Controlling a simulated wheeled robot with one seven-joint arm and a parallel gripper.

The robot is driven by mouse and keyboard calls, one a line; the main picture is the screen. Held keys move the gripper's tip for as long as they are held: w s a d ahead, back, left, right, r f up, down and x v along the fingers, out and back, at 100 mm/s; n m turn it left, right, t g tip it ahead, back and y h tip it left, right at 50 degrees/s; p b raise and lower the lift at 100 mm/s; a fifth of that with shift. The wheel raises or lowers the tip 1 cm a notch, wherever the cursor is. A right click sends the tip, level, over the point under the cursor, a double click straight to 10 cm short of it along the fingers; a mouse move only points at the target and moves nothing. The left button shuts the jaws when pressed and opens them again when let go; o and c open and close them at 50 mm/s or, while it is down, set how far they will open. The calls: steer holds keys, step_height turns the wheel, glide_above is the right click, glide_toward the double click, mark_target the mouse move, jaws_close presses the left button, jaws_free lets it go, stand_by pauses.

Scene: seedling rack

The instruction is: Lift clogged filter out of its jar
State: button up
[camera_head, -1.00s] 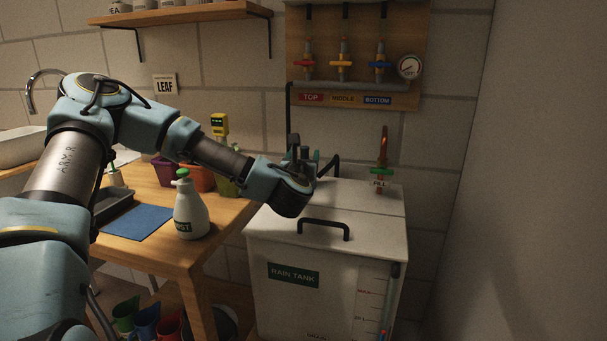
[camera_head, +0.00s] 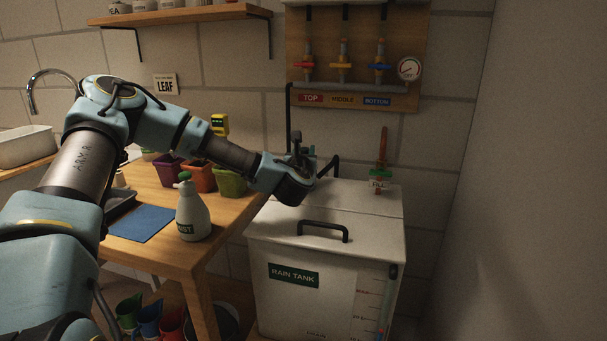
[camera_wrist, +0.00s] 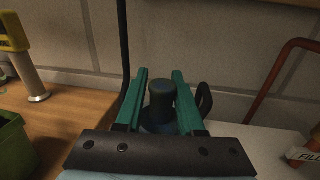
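My gripper (camera_wrist: 160,80) has two green fingers, seen in the wrist view standing apart. A dark blue-grey knob-like cylinder (camera_wrist: 161,95) shows between them, with a wider dark base below it. It looks like the top of the filter or its jar, but I cannot tell which. I see no clear grip on it. In the head view my gripper (camera_head: 301,160) is at the back left of the rain tank lid, and my own wrist hides most of what is there.
The white rain tank (camera_head: 358,236) has a black lid handle (camera_head: 323,231) and a red-brown fill pipe (camera_head: 382,147) at its back right. A spray bottle (camera_head: 191,208), coloured pots (camera_head: 230,182) and a blue mat (camera_head: 142,224) are on the wooden table. A valve board (camera_head: 350,20) hangs behind.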

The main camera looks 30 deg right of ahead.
jaws_close()
stand_by(0.9)
